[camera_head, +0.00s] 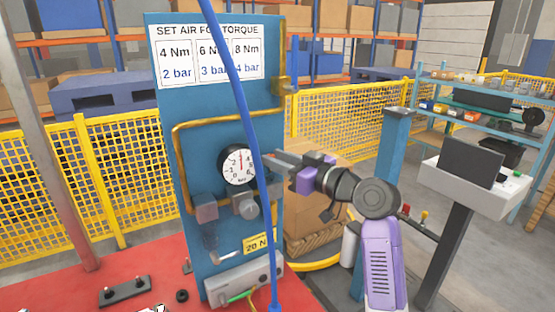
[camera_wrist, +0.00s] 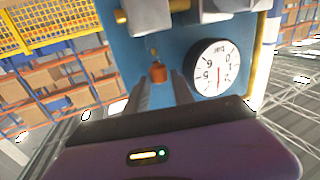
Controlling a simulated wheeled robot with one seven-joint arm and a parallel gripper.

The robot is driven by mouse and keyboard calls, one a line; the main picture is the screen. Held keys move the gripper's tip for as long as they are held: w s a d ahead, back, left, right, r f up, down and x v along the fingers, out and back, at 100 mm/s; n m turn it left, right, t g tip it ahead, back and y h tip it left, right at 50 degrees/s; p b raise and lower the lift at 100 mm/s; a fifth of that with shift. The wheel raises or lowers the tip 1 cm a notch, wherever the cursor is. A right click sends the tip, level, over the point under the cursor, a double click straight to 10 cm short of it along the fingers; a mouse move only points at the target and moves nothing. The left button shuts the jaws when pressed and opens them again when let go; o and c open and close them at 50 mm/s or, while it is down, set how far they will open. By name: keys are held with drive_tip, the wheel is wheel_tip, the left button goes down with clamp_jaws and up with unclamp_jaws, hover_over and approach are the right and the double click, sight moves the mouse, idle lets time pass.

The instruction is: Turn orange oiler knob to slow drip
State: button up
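The orange oiler knob (camera_wrist: 158,73) is small and shows in the wrist view against the blue panel, with a small brass-coloured part just above it. My gripper (camera_wrist: 160,83) is open, with one grey finger on each side of the knob in the picture. I see no clear contact, and the depth between the fingertips and the knob is hard to tell. In the head view my gripper (camera_head: 276,159) reaches in from the right, beside the pressure gauge (camera_head: 236,166). I cannot make out the knob in that view.
A blue hose (camera_head: 246,118) hangs in front of the panel (camera_head: 200,110), close to my fingertips. The gauge (camera_wrist: 222,60) sits upside down beside the right finger in the wrist view. A grey regulator (camera_head: 245,204) is below. A yellow pipe (camera_head: 178,165) runs along the panel.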

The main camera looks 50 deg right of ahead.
clamp_jaws()
drive_tip(key=shift+a+h, duration=0.1)
drive_tip(key=shift+h, duration=0.2)
drive_tip(key=shift+a+r+m+h+p, duration=0.1)
drive_tip(key=shift+a+m+h+p, duration=0.05)
drive_tip(key=shift+m+h+p, duration=0.5)
drive_tip(key=shift+a+m+h+p, duration=0.15)
drive_tip(key=shift+m+h+p, duration=0.35)
drive_tip(key=shift+h, duration=0.25)
drive_tip(key=m+h+p, duration=0.1)
drive_tip(key=h, duration=0.1)
drive_tip(key=m+g+h+p, duration=0.1)
drive_tip(key=m+h, duration=0.1)
drive_tip(key=shift+w+a+g+h+p, duration=0.2)
drive_tip(key=shift+g+h+p, duration=0.1)
drive_tip(key=shift+h+p, duration=0.1)
drive_tip(key=shift+m+g+h, duration=0.3)
drive_tip(key=shift+m+h, duration=0.05)
drive_tip(key=shift+h, duration=0.05)
drive_tip(key=o, duration=0.5)
unclamp_jaws()
